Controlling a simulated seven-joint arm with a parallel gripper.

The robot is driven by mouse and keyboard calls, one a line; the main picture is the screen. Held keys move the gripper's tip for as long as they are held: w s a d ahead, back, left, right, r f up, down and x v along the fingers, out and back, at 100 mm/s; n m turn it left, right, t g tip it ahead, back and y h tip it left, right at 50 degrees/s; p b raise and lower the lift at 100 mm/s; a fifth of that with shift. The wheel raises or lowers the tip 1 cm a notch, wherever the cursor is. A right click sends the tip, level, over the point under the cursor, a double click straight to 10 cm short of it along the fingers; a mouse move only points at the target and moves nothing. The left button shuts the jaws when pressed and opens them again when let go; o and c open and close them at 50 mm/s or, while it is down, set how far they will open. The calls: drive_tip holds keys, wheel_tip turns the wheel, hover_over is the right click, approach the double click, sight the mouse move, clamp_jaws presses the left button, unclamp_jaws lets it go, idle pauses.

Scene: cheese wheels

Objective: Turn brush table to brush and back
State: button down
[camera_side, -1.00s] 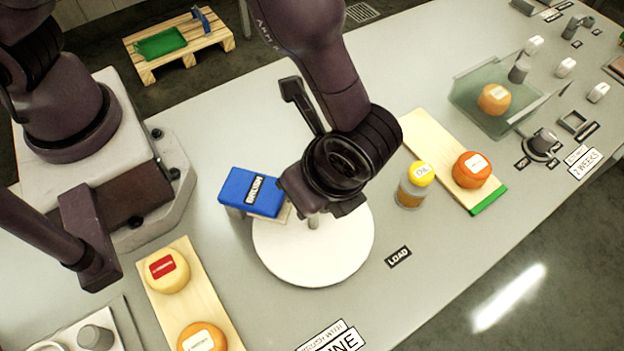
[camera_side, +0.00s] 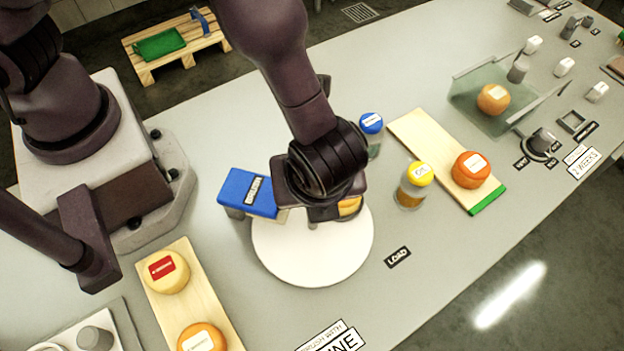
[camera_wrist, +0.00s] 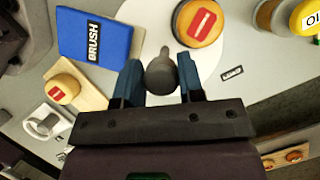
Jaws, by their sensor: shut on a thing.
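The white round brush table (camera_side: 300,262) lies on the bench at the centre, and it shows at the top of the wrist view (camera_wrist: 228,68). My gripper (camera_side: 315,216) is over its far part. In the wrist view my gripper (camera_wrist: 160,88) has its blue fingers shut on a grey knob (camera_wrist: 160,70) on the table. An orange cheese wheel (camera_wrist: 198,22) with a red label sits on the table beside the knob; in the side view the cheese (camera_side: 350,207) is mostly hidden by my gripper. The blue brush block (camera_side: 246,192), labelled BRUSH, is at the table's left edge.
A yellow-capped bottle (camera_side: 412,188) and a blue-capped bottle (camera_side: 371,132) stand to the right. A board (camera_side: 432,141) there holds an orange cheese (camera_side: 472,169). Another board (camera_side: 205,275) with two cheeses lies at front left. The bench by the LOAD label (camera_side: 398,257) is clear.

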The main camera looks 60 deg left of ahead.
drive_tip(key=shift+r+m+t, duration=0.1)
drive_tip(key=shift+m+t, duration=0.3)
drive_tip(key=shift+m, duration=0.8)
drive_tip(key=c, duration=0.7)
unclamp_jaws()
drive_tip(key=shift+c, duration=0.2)
drive_tip(key=v, duration=1.3)
drive_tip(key=shift+a, duration=0.15)
drive_tip(key=a+r+n+t+h, duration=0.1)
drive_tip(key=a+r+n, duration=0.3)
drive_tip(key=a+n, duration=0.4)
drive_tip(key=a+r+n+t+h, duration=0.1)
drive_tip(key=a+r+n, duration=0.3)
drive_tip(key=a+n, duration=0.4)
drive_tip(key=a+r+n+t+h, duration=0.1)
drive_tip(key=a+r+n, duration=0.3)
drive_tip(key=a+n, duration=0.5)
drive_tip(key=a+h, duration=0.1)
drive_tip(key=a, duration=0.2)
drive_tip(key=shift+s, duration=0.3)
